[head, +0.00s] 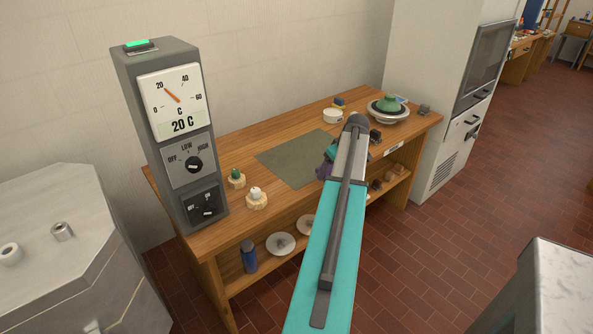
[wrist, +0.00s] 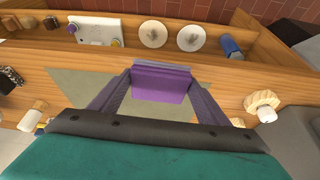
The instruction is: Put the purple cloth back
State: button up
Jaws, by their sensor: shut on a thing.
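The purple cloth (wrist: 162,82) is a folded, flat-sided piece between the two fingers of my gripper (wrist: 160,88) in the wrist view. My gripper is shut on it. The cloth appears over the work table, near the grey-green mat (wrist: 82,86); I cannot tell whether it touches anything below. In the head view only a bit of purple (head: 324,171) shows left of my arm, by the mat's right edge (head: 292,160). My arm hides most of the gripper and cloth there.
A grey control box (head: 165,130) with a dial reading 20 C stands at the table's left end. The lower shelf holds discs (head: 280,243) and a blue bottle (head: 249,257).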

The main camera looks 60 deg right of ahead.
jog(key=w+p, duration=0.1)
jog(key=w, duration=0.3)
jog(key=w+a+p, duration=0.1)
jog(key=w, duration=0.2)
jog(key=w+f, duration=0.1)
jog(key=w, duration=0.3)
jog(key=shift+w+a+p, duration=0.3)
jog(key=shift+a+p, duration=0.1)
jog(key=shift+w, duration=0.1)
jog(key=shift+w, duration=0.3)
jog(key=shift+w+a+p, duration=0.15)
jog(key=shift+w+p, duration=0.4)
jog(key=shift+w, duration=0.55)
jog(key=shift+s+f, duration=0.2)
jog(key=shift+f, duration=0.5)
jog(key=shift+f+p, duration=0.55)
jog(key=shift+f, duration=0.45)
jog(key=shift+f, duration=0.2)
jog(key=o, duration=1.2)
